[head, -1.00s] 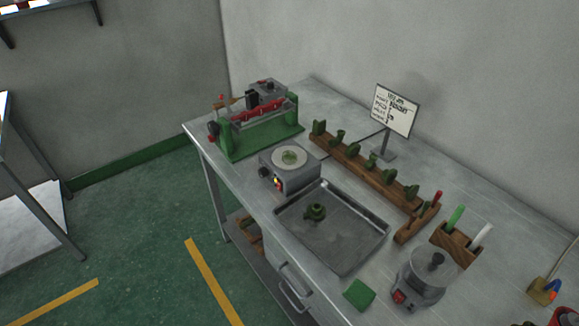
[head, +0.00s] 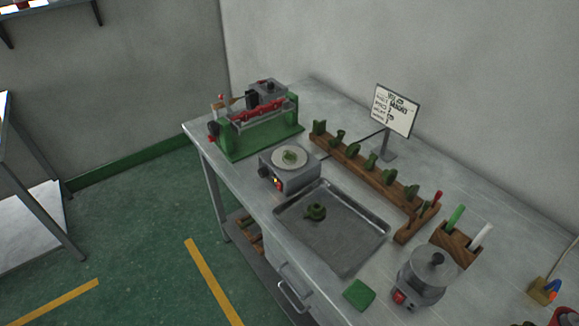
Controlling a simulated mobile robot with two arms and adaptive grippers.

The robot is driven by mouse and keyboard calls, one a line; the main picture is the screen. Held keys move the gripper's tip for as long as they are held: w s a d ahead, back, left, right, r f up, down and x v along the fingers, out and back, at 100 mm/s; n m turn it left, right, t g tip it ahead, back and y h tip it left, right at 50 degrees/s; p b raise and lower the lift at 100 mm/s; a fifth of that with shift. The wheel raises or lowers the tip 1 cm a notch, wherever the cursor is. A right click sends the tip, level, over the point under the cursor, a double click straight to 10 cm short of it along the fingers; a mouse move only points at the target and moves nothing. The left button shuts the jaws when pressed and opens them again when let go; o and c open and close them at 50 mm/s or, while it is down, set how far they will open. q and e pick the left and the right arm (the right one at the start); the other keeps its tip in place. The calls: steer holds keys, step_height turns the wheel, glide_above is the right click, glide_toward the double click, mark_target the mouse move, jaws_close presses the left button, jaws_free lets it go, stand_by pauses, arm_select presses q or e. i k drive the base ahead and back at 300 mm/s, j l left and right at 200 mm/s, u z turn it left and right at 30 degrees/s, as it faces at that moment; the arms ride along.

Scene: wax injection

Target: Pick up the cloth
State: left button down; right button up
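The green folded cloth (head: 358,293) lies flat on the metal workbench (head: 335,287), near its front edge. It is between the grey tray (head: 345,255) and the round grey pot (head: 428,272). Nothing covers it. Neither of my grippers shows in the head view.
The tray holds a small green piece (head: 315,212). Behind it are a hot plate (head: 290,170), a green machine (head: 260,120), a wooden rack (head: 365,173) with several green pieces and a sign (head: 395,110). A wooden tool block (head: 457,243) stands behind the pot.

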mark_target(361, 296)
steer(key=z, duration=0.7)
